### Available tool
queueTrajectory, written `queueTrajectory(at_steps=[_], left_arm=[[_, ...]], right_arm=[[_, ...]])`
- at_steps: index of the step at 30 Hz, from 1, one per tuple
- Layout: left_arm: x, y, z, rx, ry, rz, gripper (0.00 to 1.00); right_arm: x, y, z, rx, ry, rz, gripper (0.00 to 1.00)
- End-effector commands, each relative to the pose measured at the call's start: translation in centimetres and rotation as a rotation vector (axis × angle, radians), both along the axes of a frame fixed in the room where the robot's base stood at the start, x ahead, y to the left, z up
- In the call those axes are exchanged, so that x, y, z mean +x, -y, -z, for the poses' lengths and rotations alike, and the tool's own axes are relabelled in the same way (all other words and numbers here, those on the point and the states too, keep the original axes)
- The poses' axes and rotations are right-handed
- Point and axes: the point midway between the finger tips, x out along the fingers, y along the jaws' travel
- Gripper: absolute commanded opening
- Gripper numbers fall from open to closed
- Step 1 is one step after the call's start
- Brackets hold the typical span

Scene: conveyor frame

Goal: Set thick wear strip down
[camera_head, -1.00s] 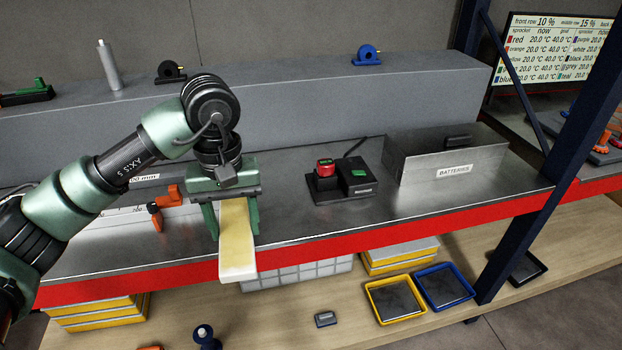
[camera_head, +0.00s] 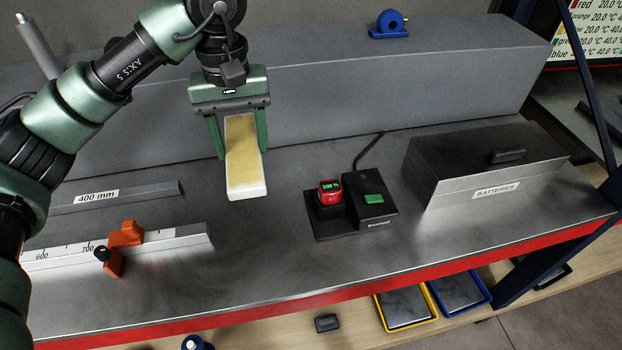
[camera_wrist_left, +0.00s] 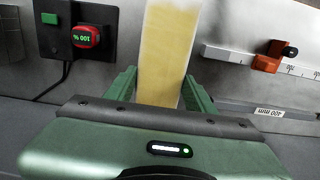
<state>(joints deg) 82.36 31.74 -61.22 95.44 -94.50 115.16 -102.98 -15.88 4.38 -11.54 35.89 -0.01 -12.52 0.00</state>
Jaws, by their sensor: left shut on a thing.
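My left gripper (camera_head: 236,150) is shut on the thick wear strip (camera_head: 243,165), a yellowish bar with a white edge and end. In the head view the strip points toward the front edge of the grey metal bench top (camera_head: 290,255). I cannot tell whether its end touches the bench. In the left wrist view the strip (camera_wrist_left: 163,55) runs away between the green fingers (camera_wrist_left: 158,90). My right gripper is not in view.
A black charger (camera_head: 352,215) with a red battery stands right of the strip, then a metal BATTERIES box (camera_head: 480,178). A ruler with an orange stop (camera_head: 125,235) and a 400 mm bar (camera_head: 115,195) lie left. The bench front is clear.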

Motion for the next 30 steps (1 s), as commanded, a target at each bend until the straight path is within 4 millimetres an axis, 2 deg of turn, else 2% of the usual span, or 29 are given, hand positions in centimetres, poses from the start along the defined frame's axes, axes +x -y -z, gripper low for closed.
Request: queueTrajectory(at_steps=[2, 5, 9, 13, 17, 21, 24, 30], left_arm=[[0.0, 0.0, 0.4, 0.0, -0.001, 0.001, 0.04], [-0.1, 0.1, 2.0, -0.001, -0.005, 0.002, 0.04], [-0.3, 0.1, 5.6, -0.003, -0.01, 0.002, 0.04], [-0.4, 0.1, 9.2, -0.004, -0.009, 0.001, 0.04], [-0.4, 0.0, 12.2, 0.0, -0.007, -0.001, 0.04], [-0.3, 0.0, 14.8, 0.0, -0.004, 0.0, 0.04], [-0.2, 0.0, 15.8, 0.0, -0.001, 0.0, 0.04], [-0.3, 0.0, 17.4, -0.001, -0.003, 0.0, 0.04]], right_arm=[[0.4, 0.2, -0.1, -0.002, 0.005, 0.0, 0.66], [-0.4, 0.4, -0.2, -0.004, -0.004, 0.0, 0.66], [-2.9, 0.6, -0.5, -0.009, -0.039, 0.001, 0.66], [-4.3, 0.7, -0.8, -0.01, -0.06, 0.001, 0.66], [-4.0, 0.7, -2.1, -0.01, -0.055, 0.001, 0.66], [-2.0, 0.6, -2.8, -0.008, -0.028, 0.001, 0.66], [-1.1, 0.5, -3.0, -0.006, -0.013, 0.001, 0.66], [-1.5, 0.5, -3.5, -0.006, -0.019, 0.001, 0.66]])
